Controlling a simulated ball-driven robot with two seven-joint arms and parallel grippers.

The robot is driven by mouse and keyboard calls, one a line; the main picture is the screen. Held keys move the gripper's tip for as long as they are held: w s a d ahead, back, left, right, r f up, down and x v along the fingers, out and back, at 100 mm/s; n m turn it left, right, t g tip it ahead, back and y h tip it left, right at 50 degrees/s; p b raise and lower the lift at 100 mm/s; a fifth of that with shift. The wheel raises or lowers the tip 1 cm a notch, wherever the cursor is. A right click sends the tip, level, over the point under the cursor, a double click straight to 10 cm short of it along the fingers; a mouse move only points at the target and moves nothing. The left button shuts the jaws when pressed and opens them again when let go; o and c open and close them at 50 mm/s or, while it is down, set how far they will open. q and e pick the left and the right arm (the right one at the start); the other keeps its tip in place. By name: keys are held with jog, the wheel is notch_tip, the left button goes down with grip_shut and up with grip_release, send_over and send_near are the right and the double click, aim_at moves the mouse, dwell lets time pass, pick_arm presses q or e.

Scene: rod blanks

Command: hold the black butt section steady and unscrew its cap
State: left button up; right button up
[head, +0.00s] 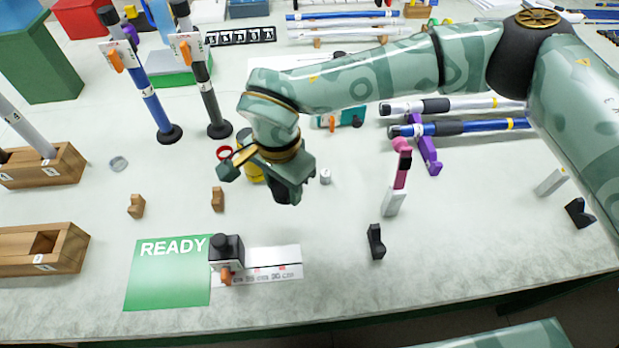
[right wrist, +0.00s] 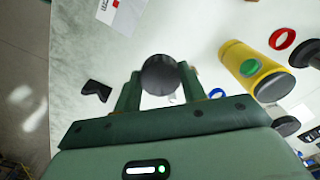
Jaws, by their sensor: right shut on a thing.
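My right gripper (head: 292,180) hangs over the middle of the table in the head view. Its fingers are shut on a dark round piece (right wrist: 160,75), seen end-on in the right wrist view. The dark piece (head: 282,194) also shows just below the gripper in the head view. I cannot tell whether it is the butt section or its cap. A black rod (head: 208,100) stands upright in a round black foot at the back left, with an orange-levered clamp (head: 186,47) at its top. My left gripper is out of view.
A blue rod (head: 151,100) stands beside the black one. A green READY mat (head: 165,285) and wooden blocks (head: 45,252) are at front left.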

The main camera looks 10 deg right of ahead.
jog(key=w+d+f, duration=0.3)
jog(key=w+d, duration=0.1)
jog(key=b, duration=0.2)
send_over(314, 192)
notch_tip(314, 192, down, 5)
jog(key=shift+s+a+r, duration=0.1)
jog(key=shift+s+a, duration=0.05)
jog(key=shift+f+b, duration=0.55)
jog(key=shift+f, duration=1.1)
